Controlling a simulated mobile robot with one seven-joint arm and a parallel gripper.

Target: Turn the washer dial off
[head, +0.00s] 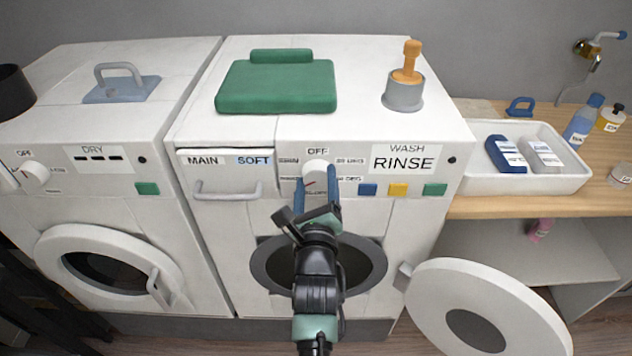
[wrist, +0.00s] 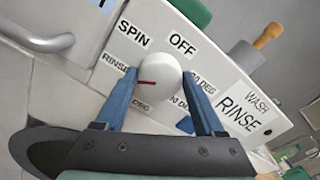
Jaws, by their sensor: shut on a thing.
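The washer dial (head: 316,170) is a white round knob on the right-hand machine's front panel, below an OFF label (head: 317,152). In the wrist view the dial (wrist: 160,78) has a red mark that points left, between the RINSE label (wrist: 115,65) and a partly hidden DEG label (wrist: 140,105), away from the OFF label (wrist: 183,45). My gripper (head: 317,187) has its blue fingers on either side of the dial and is shut on it. The fingers also show in the wrist view (wrist: 160,74). The left finger hides part of the panel.
The washer's round door (head: 535,320) stands open at lower right. A drawer handle (head: 226,191) juts out left of the dial. Blue, yellow and green buttons (head: 398,190) sit to its right. The dryer (head: 95,215) stands left, and a wooden counter with a white tray (head: 560,185) is right.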

